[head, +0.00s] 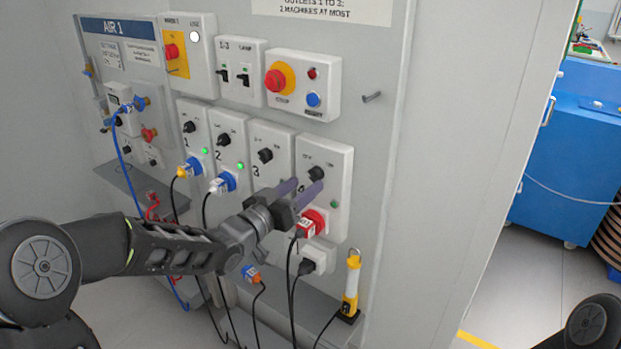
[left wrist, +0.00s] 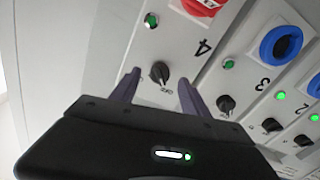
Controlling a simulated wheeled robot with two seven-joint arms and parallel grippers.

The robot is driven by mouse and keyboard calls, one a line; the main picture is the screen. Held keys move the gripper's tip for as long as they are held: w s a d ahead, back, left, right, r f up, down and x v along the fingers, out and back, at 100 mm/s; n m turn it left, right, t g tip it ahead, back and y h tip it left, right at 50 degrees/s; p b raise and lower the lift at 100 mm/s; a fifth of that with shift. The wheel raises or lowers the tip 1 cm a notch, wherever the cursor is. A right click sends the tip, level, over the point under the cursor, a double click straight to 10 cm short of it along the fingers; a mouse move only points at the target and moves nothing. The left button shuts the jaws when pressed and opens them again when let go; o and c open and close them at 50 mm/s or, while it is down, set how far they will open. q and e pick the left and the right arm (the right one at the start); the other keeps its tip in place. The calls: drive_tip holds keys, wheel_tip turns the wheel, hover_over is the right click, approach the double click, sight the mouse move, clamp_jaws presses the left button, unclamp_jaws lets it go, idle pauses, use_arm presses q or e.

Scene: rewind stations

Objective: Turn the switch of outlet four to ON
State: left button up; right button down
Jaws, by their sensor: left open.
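The outlet four panel (head: 338,160) is a white box at the right end of the outlet row, with a black rotary switch (head: 316,173), a dark green lamp (head: 335,204) and a red plug (head: 312,222) below. My left gripper (head: 306,186) is open in front of this panel, just below the switch in the head view. In the left wrist view the switch (left wrist: 161,72) shows between the two spread purple-grey fingers (left wrist: 158,92), beside the printed 4. I cannot tell whether the fingers touch it. The switch's pointer setting is too small to read. My right gripper is out of view.
Outlets one (head: 191,118), two (head: 228,128) and three (head: 268,140) stand to the left; lamps one and two glow green. An emergency stop button (head: 275,80) sits above. A yellow-white hand lamp (head: 351,285) and hanging cables are below. Floor at right is clear.

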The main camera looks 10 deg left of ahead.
sight(311, 180)
use_arm(q)
drive_tip(key=shift+p+x, duration=0.35)
drive_tip(key=shift+x, duration=1.5)
clamp_jaws()
